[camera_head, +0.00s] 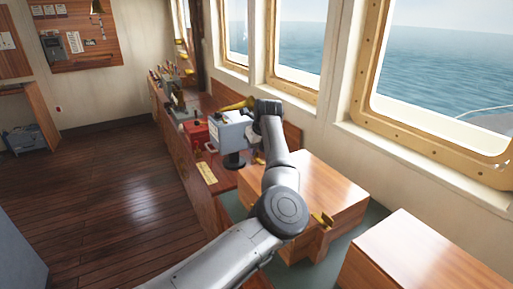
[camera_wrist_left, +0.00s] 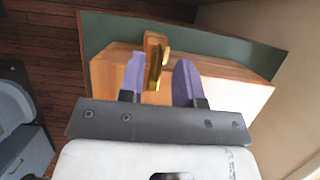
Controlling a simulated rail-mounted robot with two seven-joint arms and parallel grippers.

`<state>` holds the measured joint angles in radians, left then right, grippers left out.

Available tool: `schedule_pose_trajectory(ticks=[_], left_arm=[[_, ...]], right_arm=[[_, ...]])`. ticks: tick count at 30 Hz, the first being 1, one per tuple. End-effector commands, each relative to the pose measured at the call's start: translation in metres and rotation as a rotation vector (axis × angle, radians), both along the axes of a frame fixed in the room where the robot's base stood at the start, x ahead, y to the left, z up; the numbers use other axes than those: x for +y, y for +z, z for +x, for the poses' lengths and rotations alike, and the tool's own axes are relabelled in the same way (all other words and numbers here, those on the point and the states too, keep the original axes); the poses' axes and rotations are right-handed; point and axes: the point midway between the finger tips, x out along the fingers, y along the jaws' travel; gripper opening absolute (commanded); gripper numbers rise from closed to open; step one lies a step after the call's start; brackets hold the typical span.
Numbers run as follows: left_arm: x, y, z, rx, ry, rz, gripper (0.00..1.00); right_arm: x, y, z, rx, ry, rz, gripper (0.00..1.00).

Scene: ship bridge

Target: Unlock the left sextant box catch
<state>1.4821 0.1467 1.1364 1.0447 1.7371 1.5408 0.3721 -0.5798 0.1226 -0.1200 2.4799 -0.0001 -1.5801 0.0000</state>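The sextant box (camera_head: 318,183) is a light wooden box on the green-topped counter. Its brass right catch (camera_head: 322,219) shows at the near right edge. In the left wrist view the box (camera_wrist_left: 225,92) has a brass catch (camera_wrist_left: 156,68) on a small wooden block, between my fingers. In the head view that catch is mostly hidden by my arm. My left gripper (camera_wrist_left: 160,66) is open, one purple finger on each side of the catch, with narrow gaps visible. In the head view my left gripper (camera_head: 257,150) is largely hidden behind the forearm. My right gripper is in neither view.
Another wooden box (camera_head: 410,255) stands at the lower right. A grey instrument (camera_head: 230,132) and a red box (camera_head: 195,132) stand on the counter beyond the arm. Windows line the right wall. The wooden floor (camera_head: 110,200) at left is clear.

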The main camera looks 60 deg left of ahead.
Motion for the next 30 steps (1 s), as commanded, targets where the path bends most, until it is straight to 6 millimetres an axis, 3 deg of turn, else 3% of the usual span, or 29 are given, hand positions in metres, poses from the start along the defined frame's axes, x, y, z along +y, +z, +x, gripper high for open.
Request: schedule_pose_trajectory(ticks=[14,24,30], left_arm=[[0.0036,-0.0085,-0.0002,0.000,0.001,0.000,0.32],[0.0035,-0.0082,-0.0002,0.000,0.001,0.000,0.00],[0.0034,-0.0081,-0.0001,0.000,0.001,0.000,0.00]], right_arm=[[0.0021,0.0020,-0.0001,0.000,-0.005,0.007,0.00],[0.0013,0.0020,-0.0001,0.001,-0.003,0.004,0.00],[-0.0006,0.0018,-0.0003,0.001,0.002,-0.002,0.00]])
